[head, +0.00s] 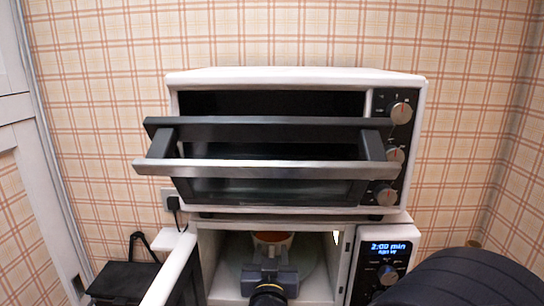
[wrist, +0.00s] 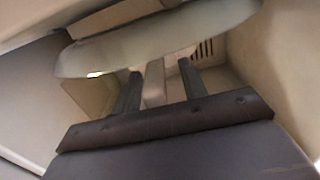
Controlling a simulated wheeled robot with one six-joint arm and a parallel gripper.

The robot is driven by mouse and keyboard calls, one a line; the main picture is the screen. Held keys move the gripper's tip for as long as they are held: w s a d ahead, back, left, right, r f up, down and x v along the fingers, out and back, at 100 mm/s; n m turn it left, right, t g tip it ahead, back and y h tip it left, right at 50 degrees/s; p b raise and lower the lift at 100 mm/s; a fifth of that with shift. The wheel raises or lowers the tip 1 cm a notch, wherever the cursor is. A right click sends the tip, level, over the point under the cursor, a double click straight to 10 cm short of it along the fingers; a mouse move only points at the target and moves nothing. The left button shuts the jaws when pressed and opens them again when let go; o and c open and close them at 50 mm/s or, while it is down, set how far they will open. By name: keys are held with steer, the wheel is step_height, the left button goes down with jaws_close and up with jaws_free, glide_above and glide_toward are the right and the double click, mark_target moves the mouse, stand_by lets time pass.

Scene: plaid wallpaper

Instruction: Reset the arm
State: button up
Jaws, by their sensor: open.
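My gripper (head: 269,262) reaches into the open cavity of the white microwave (head: 322,222). In the wrist view its two dark fingers (wrist: 159,67) stand apart with nothing clearly held between them. A bowl with an orange-brown inside (head: 272,237) stands at the back of the cavity, just beyond my gripper in the head view. My gripper partly hides it, and I cannot tell if they touch. A pale round turntable (head: 312,270) lies under it, and a pale round plate shape (wrist: 130,52) shows near the fingers in the wrist view.
The microwave door (head: 170,270) stands open at the left. A toaster oven (head: 290,76) sits on top, its door (head: 262,168) partly open and jutting out above my arm. The microwave panel (head: 388,262) is lit at the right. A black object (head: 122,279) stands at the lower left.

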steer(key=shift+s+f, duration=0.15)
steer(key=shift+s, duration=0.25)
steer(key=s+b, duration=0.1)
steer(key=s, duration=0.9)
steer(key=w, duration=1)
steer(key=shift+p, duration=0.4)
steer(key=shift+w+r+p, duration=0.5)
steer(key=shift+r+p, duration=0.4)
steer(key=s+p, duration=0.3)
steer(key=s, duration=1.5)
steer(key=shift+a+r, duration=0.3)
steer(key=shift+r, duration=0.15)
steer(key=shift+s+d, duration=0.1)
